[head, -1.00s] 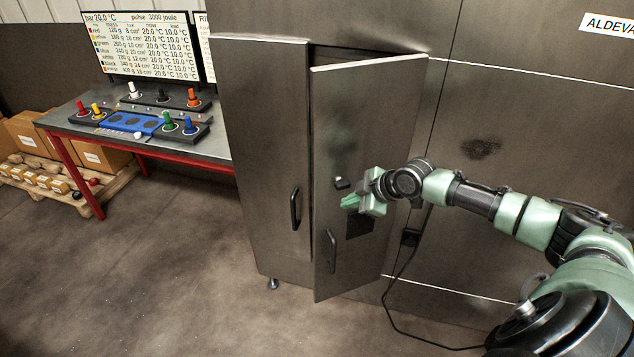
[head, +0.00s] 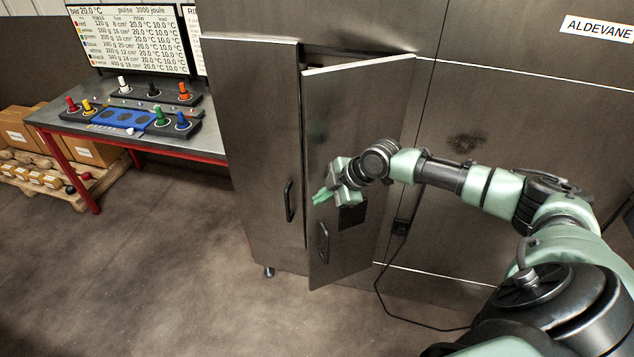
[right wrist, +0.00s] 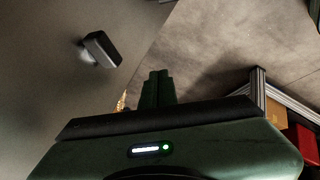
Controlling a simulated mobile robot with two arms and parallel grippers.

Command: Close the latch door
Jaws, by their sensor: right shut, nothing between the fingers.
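The latch door (head: 345,248) is the right-hand metal door of a tall cabinet in the head view. It stands partly open, with a dark gap along its top and left side. A dark handle (head: 323,243) is low on its left part. My right gripper (head: 322,196) is shut and empty, in front of the door above the handle; whether it touches the door I cannot tell. Its closed fingers show in the right wrist view (right wrist: 157,88), beside a dark block (right wrist: 101,48) on a plain metal surface. My left gripper is not in view.
The left cabinet door (head: 255,150) is shut and has its own handle (head: 289,201). A table (head: 190,146) with coloured knobs stands to the left, boxes on a pallet (head: 95,189) beyond it. A black cable (head: 381,300) runs over the floor. Floor before the cabinet is clear.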

